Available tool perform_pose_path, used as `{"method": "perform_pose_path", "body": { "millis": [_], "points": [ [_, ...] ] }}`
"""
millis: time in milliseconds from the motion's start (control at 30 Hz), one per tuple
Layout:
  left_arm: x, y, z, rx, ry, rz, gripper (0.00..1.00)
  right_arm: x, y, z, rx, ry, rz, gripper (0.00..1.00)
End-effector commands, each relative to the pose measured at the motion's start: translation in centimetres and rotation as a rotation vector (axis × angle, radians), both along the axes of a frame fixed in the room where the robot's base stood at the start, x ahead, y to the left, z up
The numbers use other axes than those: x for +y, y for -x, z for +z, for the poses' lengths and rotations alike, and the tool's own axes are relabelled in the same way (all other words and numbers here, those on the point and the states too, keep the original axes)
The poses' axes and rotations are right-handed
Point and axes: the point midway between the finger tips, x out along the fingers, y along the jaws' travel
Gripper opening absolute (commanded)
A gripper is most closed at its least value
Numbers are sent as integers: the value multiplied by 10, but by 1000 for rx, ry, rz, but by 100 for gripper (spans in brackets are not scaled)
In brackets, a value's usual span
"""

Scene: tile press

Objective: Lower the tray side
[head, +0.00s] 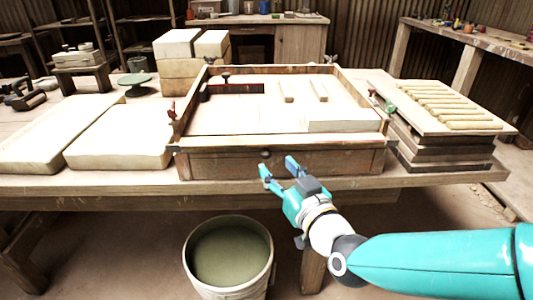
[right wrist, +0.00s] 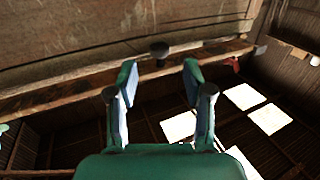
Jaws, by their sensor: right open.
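The wooden tray (head: 177,138) stands on the bench with its front side (head: 220,164) upright and facing me. A small dark knob (head: 265,153) sits near the middle of that side's upper part. My right gripper (head: 279,168) is open and empty, just in front of the side and close below the knob. In the right wrist view the knob (right wrist: 160,49) shows just past and between the open fingertips (right wrist: 159,72), seemingly not gripped. Red-handled parts (head: 171,112) show at the tray's left edge. My left gripper is not in view.
A bucket of murky liquid (head: 230,252) stands on the floor below the bench edge (head: 110,186). Pale slabs (head: 118,132) lie left of the tray. Stacked boards with pale rolls (head: 455,112) stand to its right. The space before the tray's front is clear except for my arm.

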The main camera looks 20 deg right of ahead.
Motion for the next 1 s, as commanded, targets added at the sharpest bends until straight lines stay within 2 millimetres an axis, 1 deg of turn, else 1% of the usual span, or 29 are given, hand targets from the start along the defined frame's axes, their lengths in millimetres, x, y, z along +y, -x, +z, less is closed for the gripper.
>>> {"method": "perform_pose_path", "body": {
  "millis": [33,100,200,300,433,667,700,767,900,1000],
  "points": [
    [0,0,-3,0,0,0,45,1,-11,-2,1,0,0,51],
    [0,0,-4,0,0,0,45,3,-22,-2,1,0,0,51],
    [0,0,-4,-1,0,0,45,4,-35,-1,1,0,0,51],
    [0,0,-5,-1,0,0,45,5,-43,-1,0,0,-1,51],
    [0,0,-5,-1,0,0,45,5,-48,0,0,0,-1,51],
    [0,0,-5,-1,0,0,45,5,-48,0,0,1,-1,51],
    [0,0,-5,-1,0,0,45,5,-48,0,0,1,-1,47],
    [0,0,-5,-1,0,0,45,5,-48,0,0,1,-1,37],
    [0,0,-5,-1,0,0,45,5,-48,0,0,1,-1,14],
    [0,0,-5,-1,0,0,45,5,-48,0,0,1,-1,0]
  ]
}}
